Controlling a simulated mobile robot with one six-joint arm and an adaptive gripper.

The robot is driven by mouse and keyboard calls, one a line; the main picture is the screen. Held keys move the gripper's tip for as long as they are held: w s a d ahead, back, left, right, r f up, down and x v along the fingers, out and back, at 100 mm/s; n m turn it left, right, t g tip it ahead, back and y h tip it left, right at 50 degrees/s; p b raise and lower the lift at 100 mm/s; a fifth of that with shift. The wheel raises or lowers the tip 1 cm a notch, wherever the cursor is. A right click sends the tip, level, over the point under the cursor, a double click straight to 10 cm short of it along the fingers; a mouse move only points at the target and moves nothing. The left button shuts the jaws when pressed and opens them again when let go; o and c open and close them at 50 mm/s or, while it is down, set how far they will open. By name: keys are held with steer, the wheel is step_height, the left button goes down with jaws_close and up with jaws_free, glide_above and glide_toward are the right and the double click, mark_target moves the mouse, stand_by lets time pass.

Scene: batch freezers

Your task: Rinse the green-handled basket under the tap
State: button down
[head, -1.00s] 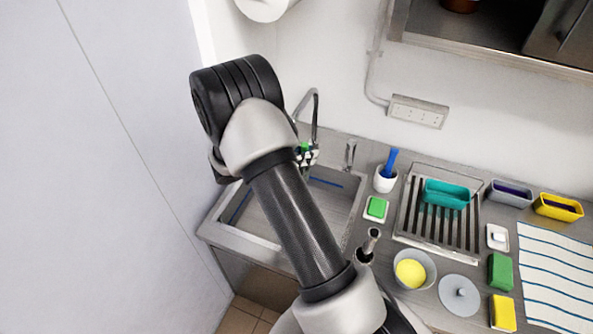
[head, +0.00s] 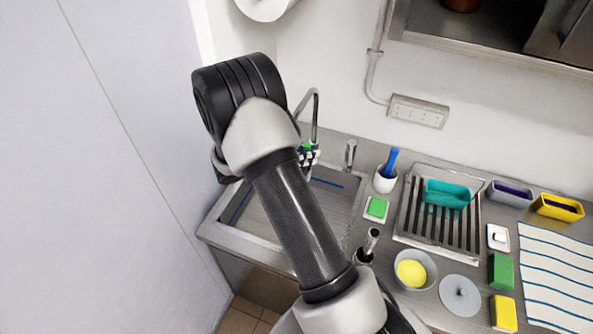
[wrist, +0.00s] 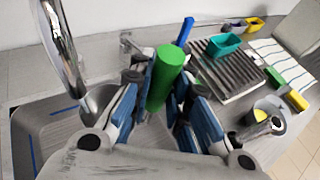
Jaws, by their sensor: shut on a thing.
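My gripper (wrist: 163,100) is shut on the green handle of the basket (wrist: 167,78), seen between its blue-padded fingers in the wrist view. A small bit of the green handle (head: 306,148) also shows in the head view, beside my arm over the sink's back edge. The basket's body is hidden; I cannot tell whether water reaches it. The tap (head: 316,112) is a curved metal spout behind my arm, and it stands large at the left of the wrist view (wrist: 64,45). The sink basin (head: 335,205) is partly covered by my arm.
Right of the sink are a blue-handled brush in a white cup (head: 385,180), a green block (head: 376,208), a drain rack (head: 411,222) with a teal tray (head: 446,194), and a bowl (head: 428,272). A wall (head: 110,170) closes off the left.

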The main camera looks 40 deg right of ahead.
steer(key=s+a, duration=0.5)
steer(key=s, duration=0.1)
steer(key=shift+s, duration=0.2)
stand_by(0.4)
stand_by(1.0)
steer(key=shift+r, duration=0.1)
steer(key=s+a+r+p, duration=0.2)
steer(key=s+a+r, duration=0.1)
steer(key=s+r, duration=0.1)
steer(key=shift+p, duration=0.35)
steer(key=shift+f, duration=0.1)
stand_by(1.0)
